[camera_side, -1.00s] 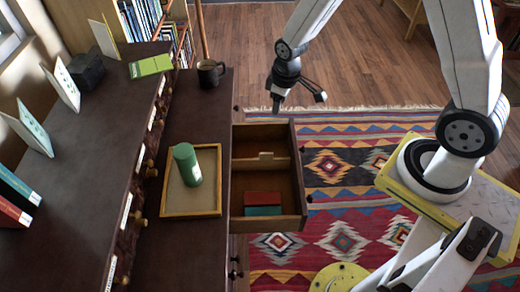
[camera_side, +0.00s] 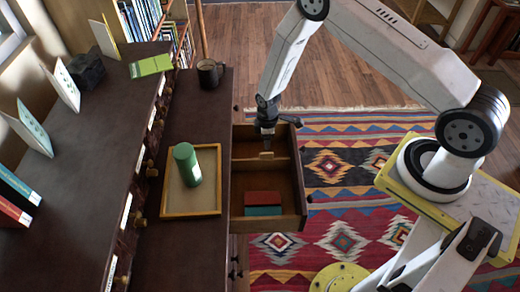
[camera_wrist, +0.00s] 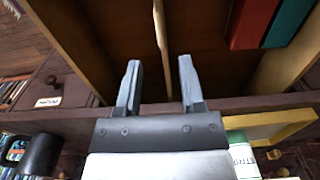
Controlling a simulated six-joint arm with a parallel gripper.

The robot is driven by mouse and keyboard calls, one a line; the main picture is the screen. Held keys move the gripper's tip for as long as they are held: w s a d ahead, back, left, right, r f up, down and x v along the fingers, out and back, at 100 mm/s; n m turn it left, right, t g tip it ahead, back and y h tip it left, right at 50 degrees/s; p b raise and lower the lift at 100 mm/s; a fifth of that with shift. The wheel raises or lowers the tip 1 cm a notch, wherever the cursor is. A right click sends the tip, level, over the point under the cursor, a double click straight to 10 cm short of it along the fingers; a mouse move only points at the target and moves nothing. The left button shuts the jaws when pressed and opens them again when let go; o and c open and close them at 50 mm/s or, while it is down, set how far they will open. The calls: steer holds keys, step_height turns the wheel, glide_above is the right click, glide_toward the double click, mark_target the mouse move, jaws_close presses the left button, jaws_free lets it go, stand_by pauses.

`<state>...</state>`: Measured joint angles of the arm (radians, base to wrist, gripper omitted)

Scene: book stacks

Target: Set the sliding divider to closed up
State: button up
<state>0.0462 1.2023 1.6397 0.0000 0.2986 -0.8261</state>
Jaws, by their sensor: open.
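The sliding divider (camera_side: 248,163) is a light wooden panel with a raised tab, standing across the open drawer (camera_side: 302,195). In the wrist view the divider (camera_wrist: 160,30) shows edge-on, in line with the gap between my fingertips. In the wrist view my gripper (camera_wrist: 159,78) has one finger to each side of the divider's line, and I see no contact. Whether the tab is between the fingers is partly hidden in the side view.
A red book (camera_side: 262,197) and a teal book (camera_side: 262,211) lie in the drawer's near compartment. The far compartment looks empty. On the cabinet top stand a dark mug (camera_side: 209,74) and a wooden tray (camera_side: 190,215) with a green cylinder (camera_side: 187,166). A patterned rug (camera_side: 350,165) covers the floor.

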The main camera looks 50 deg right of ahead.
mark_target(266, 153)
steer(key=shift+f, duration=0.25)
steer(key=shift+f, duration=3.8)
jaws_close()
